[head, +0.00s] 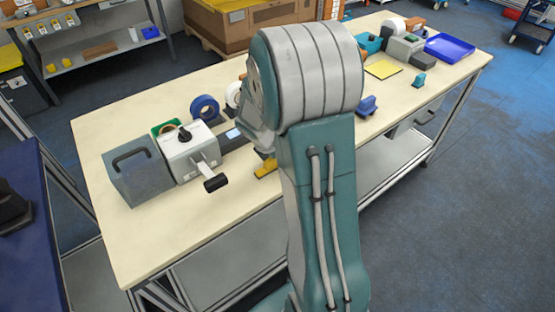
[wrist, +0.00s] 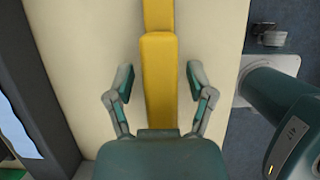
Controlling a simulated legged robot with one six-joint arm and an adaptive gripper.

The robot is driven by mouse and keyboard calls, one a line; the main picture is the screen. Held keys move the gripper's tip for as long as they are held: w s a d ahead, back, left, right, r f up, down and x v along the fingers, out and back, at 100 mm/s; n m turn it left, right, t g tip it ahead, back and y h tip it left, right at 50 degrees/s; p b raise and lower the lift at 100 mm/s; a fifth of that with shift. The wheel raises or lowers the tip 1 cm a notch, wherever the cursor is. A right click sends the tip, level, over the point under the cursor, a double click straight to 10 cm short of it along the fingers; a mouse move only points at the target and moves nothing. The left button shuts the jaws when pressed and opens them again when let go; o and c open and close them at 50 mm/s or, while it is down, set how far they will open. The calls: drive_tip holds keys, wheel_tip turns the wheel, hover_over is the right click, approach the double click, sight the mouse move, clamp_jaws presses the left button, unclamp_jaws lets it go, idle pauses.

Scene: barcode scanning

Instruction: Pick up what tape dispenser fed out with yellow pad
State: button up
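A white-grey machine with a black knob, seemingly the tape dispenser (head: 190,152), stands on the left half of the table. A pale piece with a black end (head: 210,177) sticks out of its front; I cannot tell whether it is tape or a lever. A long yellow object, seemingly the yellow pad (wrist: 158,75), lies between the fingers of my gripper (wrist: 159,82) in the wrist view. The fingers are open and apart from it on both sides. In the head view a yellow end (head: 265,168) shows beside my arm, which hides my gripper.
A grey box with a handle (head: 138,170) stands left of the machine. A blue tape roll (head: 204,107) is behind it. A flat yellow square (head: 383,69), a blue tray (head: 449,47) and small items are at the right. The table's front left is clear.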

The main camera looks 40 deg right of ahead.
clamp_jaws()
drive_tip(key=shift+r, duration=0.65)
wheel_tip(320, 180, up, 3)
drive_tip(key=shift+s+f, duration=0.1)
drive_tip(key=s+a+r, duration=0.6)
drive_tip(key=s+r, duration=0.3)
drive_tip(key=s, duration=0.3)
drive_tip(key=shift+s+a+r, duration=0.15)
drive_tip(key=shift+s+r, duration=0.1)
